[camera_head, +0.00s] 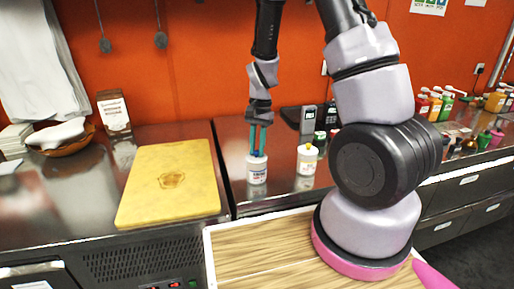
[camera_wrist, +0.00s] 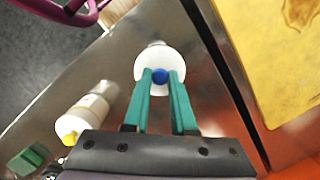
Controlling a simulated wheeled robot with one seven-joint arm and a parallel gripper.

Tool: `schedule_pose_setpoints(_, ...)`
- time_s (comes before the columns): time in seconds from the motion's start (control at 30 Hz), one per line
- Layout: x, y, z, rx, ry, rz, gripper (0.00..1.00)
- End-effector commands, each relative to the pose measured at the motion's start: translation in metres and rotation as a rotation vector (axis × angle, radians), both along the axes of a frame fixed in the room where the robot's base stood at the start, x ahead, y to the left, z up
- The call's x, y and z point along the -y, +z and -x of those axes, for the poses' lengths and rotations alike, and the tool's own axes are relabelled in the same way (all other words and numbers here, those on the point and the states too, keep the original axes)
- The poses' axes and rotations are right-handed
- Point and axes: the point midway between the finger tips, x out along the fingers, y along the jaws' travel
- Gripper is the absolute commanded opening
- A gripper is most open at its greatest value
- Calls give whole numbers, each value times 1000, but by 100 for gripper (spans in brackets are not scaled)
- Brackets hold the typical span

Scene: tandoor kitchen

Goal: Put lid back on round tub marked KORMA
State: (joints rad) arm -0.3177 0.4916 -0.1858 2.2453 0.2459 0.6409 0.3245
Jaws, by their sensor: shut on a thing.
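A round white tub (camera_head: 257,171) with a dark blue label, too small to read, stands on the steel counter below my gripper (camera_head: 257,152). In the wrist view my gripper (camera_wrist: 160,84) has its teal fingers shut on a small blue knob (camera_wrist: 160,76). The knob sits over a round white top (camera_wrist: 160,60), seemingly the lid. The lid is at the tub's mouth; I cannot tell whether it is seated or slightly above.
A yellow cutting board (camera_head: 172,184) lies left of the tub. A dark device (camera_head: 308,119) stands behind the second tub. Several bottles (camera_head: 440,103) line the back right. A wooden-topped surface (camera_head: 255,247) is in front. The counter close around the tub is clear.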

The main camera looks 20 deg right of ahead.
Motion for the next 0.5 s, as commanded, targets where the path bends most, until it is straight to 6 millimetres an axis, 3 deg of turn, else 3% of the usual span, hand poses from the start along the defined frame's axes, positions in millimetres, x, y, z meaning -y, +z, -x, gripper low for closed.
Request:
schedule_pose_setpoints(0.47,0,0,0,0,0,0,0)
schedule_pose_setpoints(0.5,0,0,0,0,0,0,40)
